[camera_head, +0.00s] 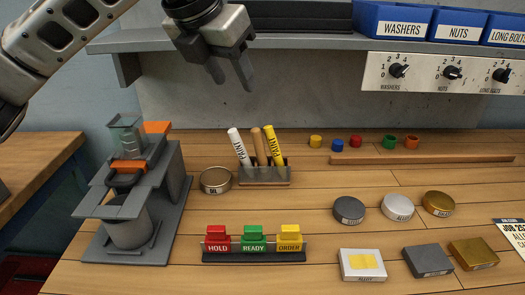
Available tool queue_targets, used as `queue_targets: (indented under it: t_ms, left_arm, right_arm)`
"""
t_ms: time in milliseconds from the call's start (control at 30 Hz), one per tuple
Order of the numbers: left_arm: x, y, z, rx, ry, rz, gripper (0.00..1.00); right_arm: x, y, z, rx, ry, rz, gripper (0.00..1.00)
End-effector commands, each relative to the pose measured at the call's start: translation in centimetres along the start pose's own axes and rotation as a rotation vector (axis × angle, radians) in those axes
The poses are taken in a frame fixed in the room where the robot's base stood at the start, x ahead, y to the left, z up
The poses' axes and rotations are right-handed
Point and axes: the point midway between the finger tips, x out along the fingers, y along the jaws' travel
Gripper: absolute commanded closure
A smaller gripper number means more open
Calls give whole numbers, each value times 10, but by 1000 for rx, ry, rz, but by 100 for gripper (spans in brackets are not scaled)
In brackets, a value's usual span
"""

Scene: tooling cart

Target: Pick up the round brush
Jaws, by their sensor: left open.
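My left gripper (231,80) hangs in the air at the upper left, fingers pointing down and apart, with nothing between them. It is above the grey holder (264,178) and a little to its left. Three upright things stand in the holder: a white labelled one (238,146), a plain wooden stick (259,146) in the middle and a yellow labelled one (273,146). No bristles show, so I cannot tell for sure which is the round brush; the wooden stick could be its handle. Their lower ends are hidden in the holder. My right gripper is not in view.
A grey dispenser-like stand (160,205) is at the left, a round tin (215,180) beside the holder. A rack (254,254) with HOLD, READY and ORDER blocks stands in front. Several discs and blocks lie at the right. A shelf (300,40) with blue bins overhangs the back.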

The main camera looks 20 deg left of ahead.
Motion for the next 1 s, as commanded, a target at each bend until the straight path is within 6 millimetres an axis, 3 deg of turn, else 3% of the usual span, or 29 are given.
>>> queue_targets:
  t_ms: [300, 567, 900, 1000]
  left_arm:
    - [65, -1, 0, 1, 3, -3, 55]
    - [85, -1, -1, 2, 2, -4, 55]
    - [129, 2, -4, 3, 3, -6, 55]
    - [133, 2, -4, 4, 0, -6, 55]
  right_arm:
    - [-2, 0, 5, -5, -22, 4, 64]
    - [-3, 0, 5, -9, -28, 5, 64]
    - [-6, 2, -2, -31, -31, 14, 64]
    - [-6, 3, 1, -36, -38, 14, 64]
